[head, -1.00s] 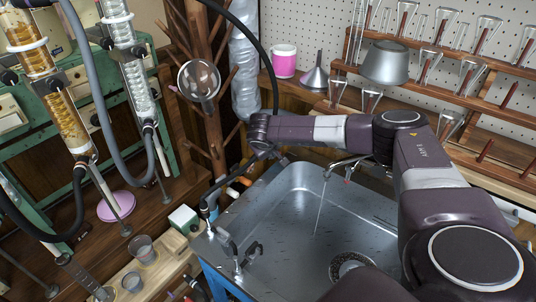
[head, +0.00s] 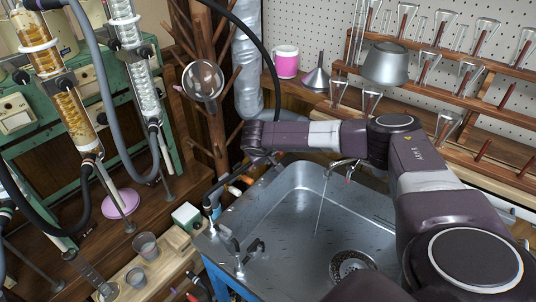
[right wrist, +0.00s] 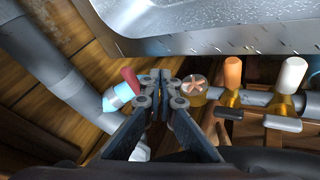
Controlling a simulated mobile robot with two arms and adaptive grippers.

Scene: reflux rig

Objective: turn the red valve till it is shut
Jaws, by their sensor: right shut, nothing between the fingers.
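A short red handle (right wrist: 130,80) shows in the right wrist view, just left of my right gripper's fingertips and next to a pale blue piece. I take it for the red valve; its body is mostly hidden by the gripper. My right gripper (right wrist: 160,80) is shut and empty, its fingertips close beside this handle; I cannot tell whether they touch. In the head view the gripper (head: 258,161) is small and dark under my wrist, at the sink's back left. My left gripper is not in view.
A round valve with an orange-red cross (right wrist: 194,84), an orange handle (right wrist: 233,73) and a white handle (right wrist: 292,76) stand right of the fingertips. A thick grey pipe (right wrist: 60,70) runs at left. The metal sink (head: 290,215) has water running into it.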

